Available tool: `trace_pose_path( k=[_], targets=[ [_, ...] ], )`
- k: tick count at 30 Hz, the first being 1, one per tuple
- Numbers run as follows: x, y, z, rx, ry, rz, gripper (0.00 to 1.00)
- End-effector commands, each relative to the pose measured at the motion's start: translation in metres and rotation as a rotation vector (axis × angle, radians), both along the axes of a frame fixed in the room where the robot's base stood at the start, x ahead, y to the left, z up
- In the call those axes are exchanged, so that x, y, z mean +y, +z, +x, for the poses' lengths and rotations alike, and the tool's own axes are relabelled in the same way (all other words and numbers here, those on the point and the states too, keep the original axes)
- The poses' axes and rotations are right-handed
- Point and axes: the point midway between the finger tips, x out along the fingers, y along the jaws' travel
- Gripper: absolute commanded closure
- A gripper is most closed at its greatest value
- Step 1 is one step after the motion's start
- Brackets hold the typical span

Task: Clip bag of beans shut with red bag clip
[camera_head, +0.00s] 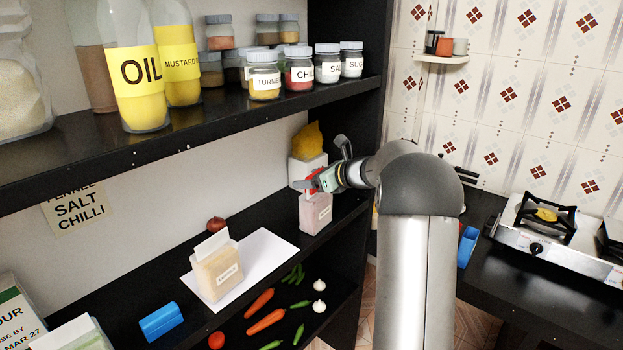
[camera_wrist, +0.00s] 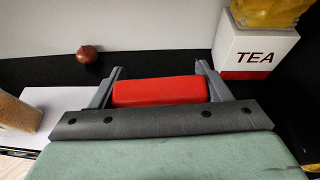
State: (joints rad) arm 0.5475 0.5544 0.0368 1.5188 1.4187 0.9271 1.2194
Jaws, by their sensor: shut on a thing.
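My gripper (camera_head: 318,182) is shut on the red bag clip (camera_head: 311,184). In the wrist view the red clip (camera_wrist: 160,91) lies crosswise between the two fingers. A pinkish bag with a white label (camera_head: 316,215) stands upright on the lower shelf, directly below the gripper. Its label is too small to read, but it may be the bag of beans. The clip is at or just above this bag's top; I cannot tell whether it grips the bag. The wrist view hides this bag behind the gripper.
A beige bag (camera_head: 217,272) stands on white paper (camera_head: 268,252) to the left, near an onion (camera_head: 216,224) and a blue clip (camera_head: 161,321). A TEA box (camera_wrist: 254,50) stands close behind the gripper. The upper shelf (camera_head: 225,115) holds jars and bottles overhead.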

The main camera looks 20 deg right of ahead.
Motion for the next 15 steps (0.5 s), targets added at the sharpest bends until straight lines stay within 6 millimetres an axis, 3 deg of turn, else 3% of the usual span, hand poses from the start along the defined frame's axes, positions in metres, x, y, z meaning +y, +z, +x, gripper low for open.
trace_pose_path(
  k=[1,3,15],
  targets=[
    [0.0,-0.004,-0.0006,0.006,0.001,0.0,0.24],
    [-0.0001,-0.0044,-0.0008,0.007,0.001,0.0,0.05],
    [-0.0035,-0.0006,-0.0055,0.004,-0.001,-0.002,0.04]
  ],
)
